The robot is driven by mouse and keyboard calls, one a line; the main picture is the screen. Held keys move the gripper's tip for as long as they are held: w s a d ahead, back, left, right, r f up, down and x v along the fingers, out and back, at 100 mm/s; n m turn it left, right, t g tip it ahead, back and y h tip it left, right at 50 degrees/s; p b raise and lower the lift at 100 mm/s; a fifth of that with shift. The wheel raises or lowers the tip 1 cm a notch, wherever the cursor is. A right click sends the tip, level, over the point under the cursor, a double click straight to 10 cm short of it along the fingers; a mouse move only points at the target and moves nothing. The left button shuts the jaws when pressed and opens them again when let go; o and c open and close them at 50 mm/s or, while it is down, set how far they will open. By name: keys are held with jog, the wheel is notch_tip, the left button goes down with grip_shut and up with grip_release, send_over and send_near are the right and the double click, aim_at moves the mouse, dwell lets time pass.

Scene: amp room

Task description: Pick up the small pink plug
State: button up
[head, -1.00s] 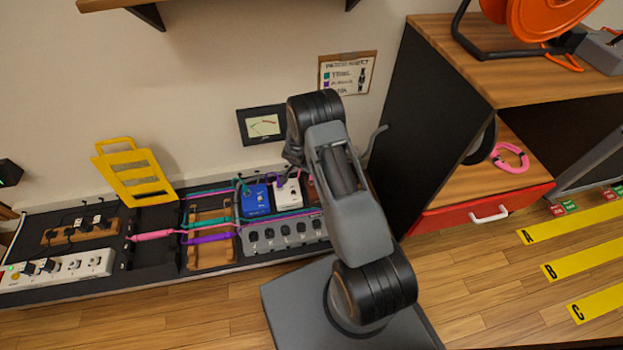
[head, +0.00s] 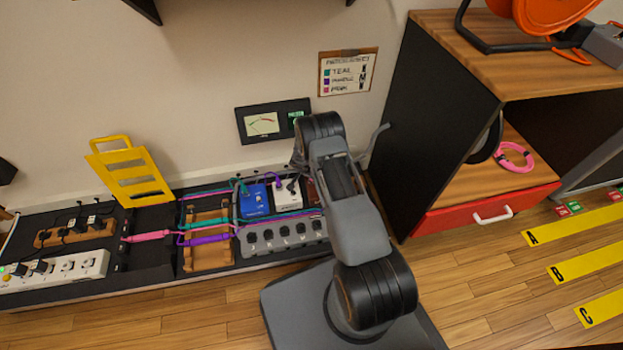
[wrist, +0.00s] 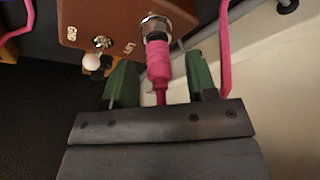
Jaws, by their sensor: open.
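The small pink plug (wrist: 157,58) shows in the wrist view, standing in a metal jack on the edge of a brown box (wrist: 120,22). Its pink cable runs from its near end toward my gripper body. My gripper (wrist: 161,82) is open, with one green finger on each side of the plug and a gap on both sides. In the head view my arm hides the gripper and the plug; only a sliver of the brown box (head: 311,191) shows there.
A toggle switch (wrist: 97,55) sits on the box near the left finger. Another pink cable (wrist: 225,45) passes right of the right finger. In the head view, blue (head: 254,201) and white (head: 288,194) pedals stand left of my arm, and a black cabinet side (head: 425,130) right.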

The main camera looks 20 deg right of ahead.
grip_shut()
dwell(0.4)
jog(key=shift+r, duration=0.15)
